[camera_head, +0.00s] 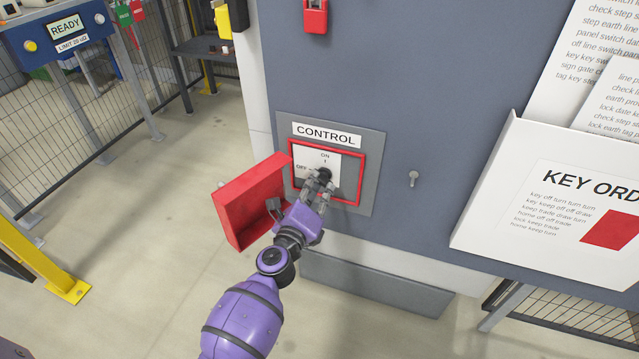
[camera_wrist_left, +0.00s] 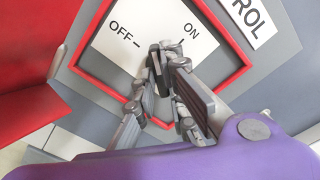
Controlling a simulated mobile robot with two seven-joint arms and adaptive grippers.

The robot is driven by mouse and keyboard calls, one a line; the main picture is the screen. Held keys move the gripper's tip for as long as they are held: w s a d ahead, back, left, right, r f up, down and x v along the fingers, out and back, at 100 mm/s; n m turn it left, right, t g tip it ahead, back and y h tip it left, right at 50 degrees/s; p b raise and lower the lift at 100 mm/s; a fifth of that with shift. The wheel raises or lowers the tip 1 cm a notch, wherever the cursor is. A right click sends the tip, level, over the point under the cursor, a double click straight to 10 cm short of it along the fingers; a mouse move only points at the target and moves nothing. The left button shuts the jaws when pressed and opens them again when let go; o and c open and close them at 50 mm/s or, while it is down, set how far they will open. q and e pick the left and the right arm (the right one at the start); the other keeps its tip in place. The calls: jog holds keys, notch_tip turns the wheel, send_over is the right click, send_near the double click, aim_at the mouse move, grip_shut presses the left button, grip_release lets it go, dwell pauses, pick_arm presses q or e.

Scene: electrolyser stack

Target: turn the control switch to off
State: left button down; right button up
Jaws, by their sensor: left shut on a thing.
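The control switch (camera_head: 325,173) is a small dark knob on a white plate (camera_head: 311,157) marked ON and OFF, inside a red frame under a CONTROL label. My left gripper (camera_head: 320,180) is shut on the knob, its fingers hiding much of it. The left wrist view shows the knob (camera_wrist_left: 156,63) between the fingertips (camera_wrist_left: 166,62), near the OFF and ON marks. Which mark the knob points to, I cannot tell for sure. The red cover (camera_head: 247,205) hangs open to the left of the frame. My right gripper is not in view.
A red padlock-like piece (camera_head: 315,16) is above. A white KEY ORDER holder (camera_head: 510,205) juts out at the right. A wire fence (camera_head: 60,120) stands at the left; floor between is clear.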

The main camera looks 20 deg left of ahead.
pick_arm(q)
jog(key=n, duration=0.3)
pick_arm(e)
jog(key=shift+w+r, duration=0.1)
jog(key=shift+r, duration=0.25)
pick_arm(q)
jog(key=shift+p, duration=0.3)
jog(key=n+p, duration=0.2)
jog(key=n, duration=0.2)
jog(key=c, duration=1.7)
grip_release()
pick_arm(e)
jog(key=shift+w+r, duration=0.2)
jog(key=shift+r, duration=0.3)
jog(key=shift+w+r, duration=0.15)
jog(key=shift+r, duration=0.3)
pick_arm(q)
jog(key=shift+s+p, duration=0.4)
jog(key=shift+s, duration=0.85)
jog(key=shift+s+a+p, duration=0.1)
jog(key=shift+s+p, duration=0.55)
jog(key=shift+s, duration=1.65)
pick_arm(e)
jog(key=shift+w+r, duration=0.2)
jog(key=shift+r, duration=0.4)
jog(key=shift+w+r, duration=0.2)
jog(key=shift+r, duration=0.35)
